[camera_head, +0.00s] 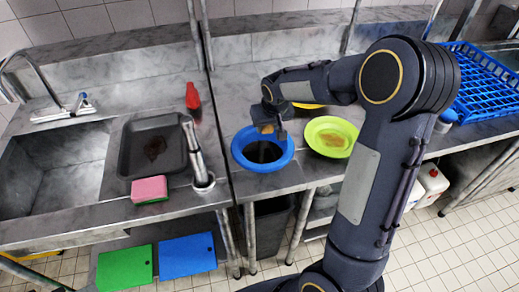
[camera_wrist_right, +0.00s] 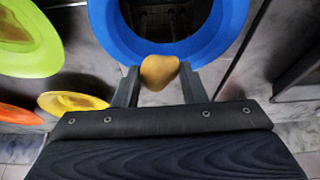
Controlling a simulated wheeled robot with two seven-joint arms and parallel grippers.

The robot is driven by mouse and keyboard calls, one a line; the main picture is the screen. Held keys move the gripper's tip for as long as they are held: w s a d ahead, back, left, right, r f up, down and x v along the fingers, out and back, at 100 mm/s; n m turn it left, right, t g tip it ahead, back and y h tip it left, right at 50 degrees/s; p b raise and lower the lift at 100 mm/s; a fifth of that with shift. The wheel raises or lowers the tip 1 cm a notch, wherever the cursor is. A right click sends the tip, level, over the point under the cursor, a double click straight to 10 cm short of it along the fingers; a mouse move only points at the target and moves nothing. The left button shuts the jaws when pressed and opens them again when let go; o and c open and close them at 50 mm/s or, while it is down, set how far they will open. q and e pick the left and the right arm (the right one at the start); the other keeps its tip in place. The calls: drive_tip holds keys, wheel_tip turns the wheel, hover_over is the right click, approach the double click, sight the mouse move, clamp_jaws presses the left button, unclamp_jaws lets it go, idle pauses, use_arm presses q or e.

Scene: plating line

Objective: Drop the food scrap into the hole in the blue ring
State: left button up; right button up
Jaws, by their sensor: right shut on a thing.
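The food scrap (camera_wrist_right: 160,72) is a small tan lump. My right gripper (camera_wrist_right: 158,84) is shut on it, with one finger on each side. In the head view the right gripper (camera_head: 268,128) holds the scrap (camera_head: 266,128) above the far part of the blue ring (camera_head: 243,158). The ring lies on the steel counter around a dark hole. In the right wrist view the scrap overlaps the near edge of the blue ring (camera_wrist_right: 105,28), with the dark hole just beyond it. My left gripper is not in view.
A lime-green plate (camera_head: 343,145) with a brown stain lies right of the ring. A yellow plate (camera_head: 309,106) is partly hidden behind my arm. A dark tray (camera_head: 128,160), a pink-green sponge (camera_head: 149,190) and a red bottle (camera_head: 192,96) are left. A blue rack (camera_head: 485,85) stands right.

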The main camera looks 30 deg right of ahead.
wheel_tip(320, 180, down, 6)
drive_tip(key=b, duration=0.3)
drive_tip(key=shift+r+b, duration=0.15)
drive_tip(key=shift+b, duration=0.2)
drive_tip(key=o, duration=1)
drive_tip(key=shift+d, duration=0.1)
drive_tip(key=shift+r, duration=0.15)
drive_tip(key=v, duration=0.7)
drive_tip(key=shift+s+r, duration=0.15)
drive_tip(key=shift+r, duration=0.1)
